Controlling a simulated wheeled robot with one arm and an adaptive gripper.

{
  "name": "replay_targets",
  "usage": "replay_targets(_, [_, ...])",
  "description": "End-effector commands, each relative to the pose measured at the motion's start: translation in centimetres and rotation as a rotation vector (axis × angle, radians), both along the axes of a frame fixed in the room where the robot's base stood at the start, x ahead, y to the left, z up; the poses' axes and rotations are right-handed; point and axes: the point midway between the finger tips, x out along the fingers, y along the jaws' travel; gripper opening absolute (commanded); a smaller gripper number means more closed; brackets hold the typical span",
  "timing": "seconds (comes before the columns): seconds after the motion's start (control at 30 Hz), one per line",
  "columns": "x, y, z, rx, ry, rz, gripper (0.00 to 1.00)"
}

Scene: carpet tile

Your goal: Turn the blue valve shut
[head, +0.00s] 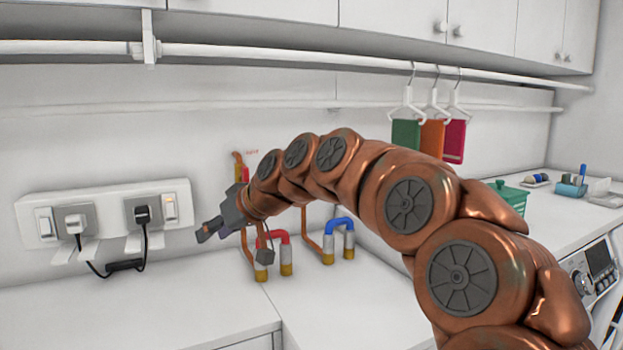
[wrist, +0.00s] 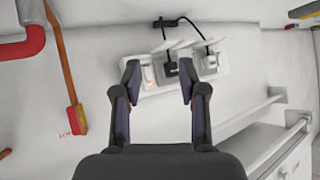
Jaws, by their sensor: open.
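A blue U-shaped piece (head: 340,225) joins two silver and brass stubs on the counter in the head view. I cannot tell whether it belongs to the blue valve. No blue handle shows clearly; my arm covers part of the wall pipes. My gripper (head: 234,246) is open and empty, left of the blue piece and in front of a red U-shaped piece (head: 277,236). In the wrist view my gripper (wrist: 159,80) has its fingers apart, with the socket panel beyond. A red handle (wrist: 75,118) on a copper pipe is left of the fingers there.
The socket panel (head: 105,197) with plugs and hanging cables is on the wall at left. A rail (head: 300,55) runs under the cupboards, with coloured cloths (head: 432,137) on hangers. A green container (head: 508,198) is at right. The left counter is clear.

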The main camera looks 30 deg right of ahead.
Motion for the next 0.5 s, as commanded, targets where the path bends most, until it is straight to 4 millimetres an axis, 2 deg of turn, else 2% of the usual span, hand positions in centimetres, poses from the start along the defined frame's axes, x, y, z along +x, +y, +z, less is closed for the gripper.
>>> replay_targets(0.03, [2.1, -1.8, 0.2, 0.013, -0.063, -0.024, 0.42])
replay_targets(0.1, [4.6, -4.5, 1.6, 0.028, -0.149, -0.059, 0.42])
replay_targets(0.17, [6.5, -7.2, 2.6, 0.032, -0.222, -0.096, 0.42])
replay_targets(0.23, [8.4, -10.7, 3.8, 0.033, -0.306, -0.147, 0.42])
replay_targets(0.4, [11.3, -20.2, 5.6, 0.007, -0.486, -0.289, 0.42])
replay_targets(0.5, [11.7, -25.4, 6.4, -0.021, -0.567, -0.369, 0.42])
